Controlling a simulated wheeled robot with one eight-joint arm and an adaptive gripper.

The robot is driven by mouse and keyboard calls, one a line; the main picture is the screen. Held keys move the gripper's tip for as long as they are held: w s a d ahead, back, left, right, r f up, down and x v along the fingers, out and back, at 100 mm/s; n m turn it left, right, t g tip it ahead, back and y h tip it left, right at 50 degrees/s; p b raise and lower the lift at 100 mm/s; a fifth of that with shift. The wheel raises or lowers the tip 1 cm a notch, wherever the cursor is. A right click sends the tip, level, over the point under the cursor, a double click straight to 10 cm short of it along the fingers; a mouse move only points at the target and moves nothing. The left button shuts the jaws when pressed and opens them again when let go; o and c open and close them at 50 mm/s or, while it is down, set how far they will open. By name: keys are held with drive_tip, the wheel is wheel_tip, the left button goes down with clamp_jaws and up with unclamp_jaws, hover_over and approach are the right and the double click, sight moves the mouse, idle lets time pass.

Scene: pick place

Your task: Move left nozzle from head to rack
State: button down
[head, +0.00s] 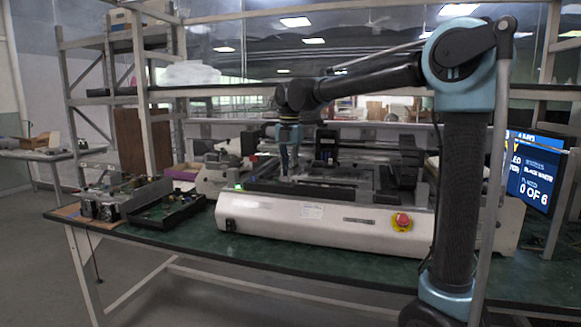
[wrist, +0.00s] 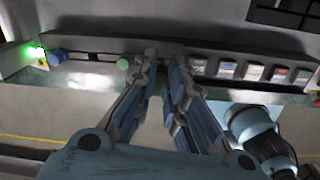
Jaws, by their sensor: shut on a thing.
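My gripper (wrist: 163,62) reaches down over the white machine (head: 330,220), and it also shows in the head view (head: 289,165). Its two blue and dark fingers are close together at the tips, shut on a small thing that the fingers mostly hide. I take this to be the left nozzle, but its shape cannot be made out. In the wrist view the fingertips lie over a dark bar with a row of small coloured pieces, between a green piece (wrist: 123,63) on the left and a white piece (wrist: 198,66) on the right. I cannot tell which part is the head or the rack.
A blue round piece (wrist: 58,57) and a green light (wrist: 36,52) are at the bar's left. A red emergency button (head: 402,221) sits on the machine's front. A black tray (head: 165,212) of parts lies left on the green table (head: 190,245). A screen (head: 535,170) stands right.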

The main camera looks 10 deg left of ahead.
drive_tip(key=shift+f, duration=1.2)
drive_tip(key=c, duration=1.6)
unclamp_jaws()
drive_tip(key=shift+o, duration=0.2)
drive_tip(key=c, duration=0.4)
drive_tip(key=shift+o, duration=0.2)
